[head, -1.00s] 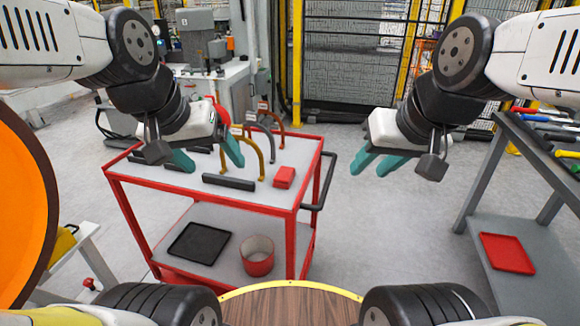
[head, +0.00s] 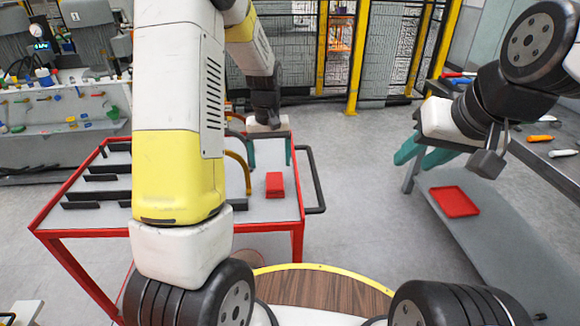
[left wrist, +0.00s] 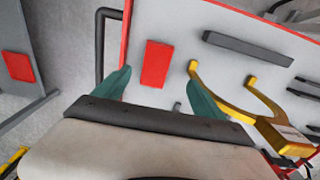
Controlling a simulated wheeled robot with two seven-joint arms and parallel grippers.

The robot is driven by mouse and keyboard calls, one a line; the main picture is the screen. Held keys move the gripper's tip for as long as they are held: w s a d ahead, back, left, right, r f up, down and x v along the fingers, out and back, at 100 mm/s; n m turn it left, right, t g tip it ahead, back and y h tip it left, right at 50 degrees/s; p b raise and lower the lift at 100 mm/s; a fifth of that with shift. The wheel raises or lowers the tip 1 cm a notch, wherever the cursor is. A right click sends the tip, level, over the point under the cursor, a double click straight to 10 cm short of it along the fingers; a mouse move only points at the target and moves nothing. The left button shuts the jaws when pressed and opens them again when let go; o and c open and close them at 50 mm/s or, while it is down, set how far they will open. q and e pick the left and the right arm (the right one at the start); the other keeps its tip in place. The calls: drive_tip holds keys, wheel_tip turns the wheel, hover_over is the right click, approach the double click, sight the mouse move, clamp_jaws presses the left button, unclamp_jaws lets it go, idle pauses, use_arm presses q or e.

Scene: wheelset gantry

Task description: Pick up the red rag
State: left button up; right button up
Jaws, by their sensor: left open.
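The red rag (head: 275,184) is a small folded red block lying on the grey top of the red cart (head: 262,209), near its right edge. My left gripper (head: 270,152) is open and empty, pointing down above the cart just beyond the rag. In the left wrist view the rag (left wrist: 157,63) shows ahead of and between the two teal fingers (left wrist: 160,92), touching neither as far as I can see. My right gripper (head: 422,155) is open and empty in the air, right of the cart.
Dark bars (head: 103,178) lie further left. The cart's black handle (head: 316,180) is at right. A side table holds a red tray (head: 454,201).

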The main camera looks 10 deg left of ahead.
sight(275, 180)
use_arm(q)
drive_tip(key=shift+w+d+f, duration=0.1)
drive_tip(key=shift+w+f, duration=0.35)
drive_tip(key=shift+f, duration=0.25)
drive_tip(key=f, duration=0.8)
drive_tip(key=shift+w+d, duration=0.15)
drive_tip(key=shift+d, duration=0.1)
drive_tip(key=shift+r, duration=0.1)
drive_tip(key=c, duration=1.5)
drive_tip(key=shift+o, duration=0.2)
